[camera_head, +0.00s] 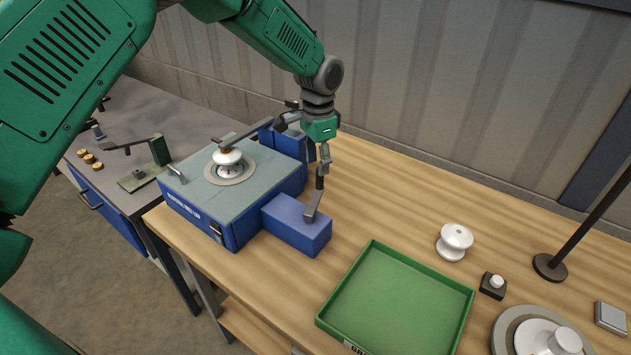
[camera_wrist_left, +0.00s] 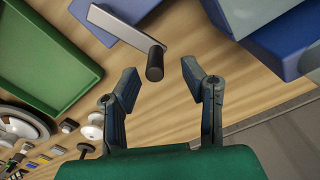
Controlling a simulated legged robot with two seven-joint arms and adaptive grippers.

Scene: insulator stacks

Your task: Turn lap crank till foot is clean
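The blue lap machine (camera_head: 225,210) stands at the left end of the wooden bench. A white insulator (camera_head: 229,170) sits on the round plate in its grey top, under a hold-down arm (camera_head: 255,132); its foot's underside is hidden. The crank arm (camera_head: 313,204) is on the blue side box, with its dark handle (camera_head: 319,183) upright. My left gripper (camera_head: 324,158) is just above the handle, pointing down. In the left wrist view, the fingers (camera_wrist_left: 159,68) are open, and the black handle (camera_wrist_left: 154,63) shows between their tips; contact cannot be told. My right gripper is not in view.
A green tray (camera_head: 463,293), apparently empty, lies right of the machine. Beyond it are a white insulator (camera_head: 454,241), a small black block with a white knob (camera_head: 493,286), a stand (camera_head: 550,267) and a round plate (camera_head: 504,325). A grey side table (camera_head: 112,190) is at left.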

